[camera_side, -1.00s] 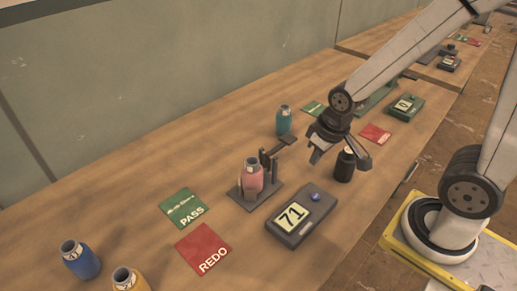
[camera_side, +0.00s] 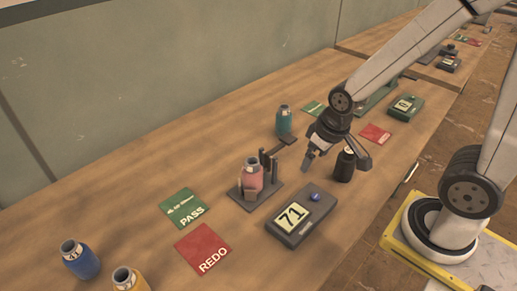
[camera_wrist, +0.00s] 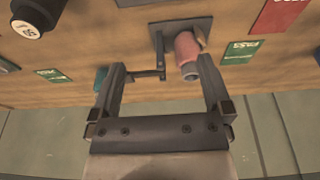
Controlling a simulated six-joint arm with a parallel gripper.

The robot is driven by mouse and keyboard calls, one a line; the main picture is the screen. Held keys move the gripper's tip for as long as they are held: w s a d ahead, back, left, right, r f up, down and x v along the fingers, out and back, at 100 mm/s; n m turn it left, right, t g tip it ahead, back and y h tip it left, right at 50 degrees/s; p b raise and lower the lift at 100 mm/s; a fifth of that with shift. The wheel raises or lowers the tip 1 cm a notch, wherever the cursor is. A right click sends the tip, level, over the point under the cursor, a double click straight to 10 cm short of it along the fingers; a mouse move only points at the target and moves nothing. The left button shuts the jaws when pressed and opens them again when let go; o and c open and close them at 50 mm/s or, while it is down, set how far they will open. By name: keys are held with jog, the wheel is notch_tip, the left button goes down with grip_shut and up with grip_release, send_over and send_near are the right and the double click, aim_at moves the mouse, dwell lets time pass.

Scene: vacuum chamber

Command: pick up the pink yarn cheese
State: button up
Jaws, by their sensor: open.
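The pink object (camera_side: 252,174) looks like a small pink bottle with a pale neck; I see nothing clearly like cheese. It stands upright in a dark stand (camera_side: 270,196) with upright posts and a side arm. It also shows in the wrist view (camera_wrist: 185,50), near the right finger. My gripper (camera_side: 337,166) is open and empty, above and to the right of the stand in the side view. Its two fingers (camera_wrist: 160,70) are spread apart in the wrist view. The pink bottle is not held.
A black bottle (camera_side: 343,168) stands close by my gripper. A teal bottle (camera_side: 284,122) is behind the stand. A box reading 71 (camera_side: 300,216) sits in front. PASS (camera_side: 184,208) and REDO (camera_side: 203,249) cards, blue (camera_side: 81,260) and yellow (camera_side: 129,281) bottles lie left.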

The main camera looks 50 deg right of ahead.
jog(key=n+t+y, duration=0.6)
jog(key=n+t, duration=0.1)
jog(key=n, duration=0.1)
send_near(246, 164)
jog(key=w+d+f, duration=0.1)
jog(key=w, duration=0.1)
jog(key=w+d+f, duration=0.2)
jog(key=shift+f, duration=0.15)
jog(key=shift+s+a+f+n+y, duration=0.1)
jog(key=shift+s+a+n+y, duration=0.3)
jog(key=shift+y, duration=0.5)
jog(key=shift+s+a+f+n+y, duration=0.1)
jog(key=shift+s+a+y, duration=0.2)
jog(key=shift+a+y, duration=0.45)
jog(key=shift+d, duration=0.2)
jog(key=shift+x, duration=3.9)
